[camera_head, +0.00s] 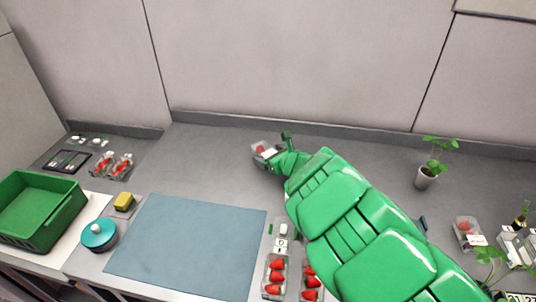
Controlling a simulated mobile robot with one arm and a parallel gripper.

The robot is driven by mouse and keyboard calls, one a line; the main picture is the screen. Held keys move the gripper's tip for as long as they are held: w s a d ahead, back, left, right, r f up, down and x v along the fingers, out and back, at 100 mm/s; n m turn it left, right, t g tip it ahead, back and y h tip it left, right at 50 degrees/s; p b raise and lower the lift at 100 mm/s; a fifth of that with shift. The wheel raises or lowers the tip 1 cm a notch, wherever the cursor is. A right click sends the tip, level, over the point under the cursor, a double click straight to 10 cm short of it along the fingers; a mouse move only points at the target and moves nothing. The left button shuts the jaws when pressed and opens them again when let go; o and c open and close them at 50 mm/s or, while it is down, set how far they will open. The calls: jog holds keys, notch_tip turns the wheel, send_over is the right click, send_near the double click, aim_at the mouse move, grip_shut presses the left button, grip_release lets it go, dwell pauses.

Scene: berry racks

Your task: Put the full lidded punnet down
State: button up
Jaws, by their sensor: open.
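A small clear punnet (262,148) with red berries and a pale patch on top is at the back of the grey counter, left of my arm's end. It looks lidded and seems to rest on the counter, though contact below is hard to see. My green gripper (278,153) is open at the punnet's right side, with one finger standing up behind it. My wrist hides part of the gripper, and I cannot tell whether the fingers touch the punnet.
A blue-grey mat (185,245) lies front left, beside a teal round pot (98,235), yellow sponge (124,202) and green crate (72,218). Berry punnets (275,277) stand at the front. A potted plant (427,177) stands right. Counter around the punnet is clear.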

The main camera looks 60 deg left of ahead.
jog(key=shift+v, duration=5.15)
jog(key=shift+o, duration=0.2)
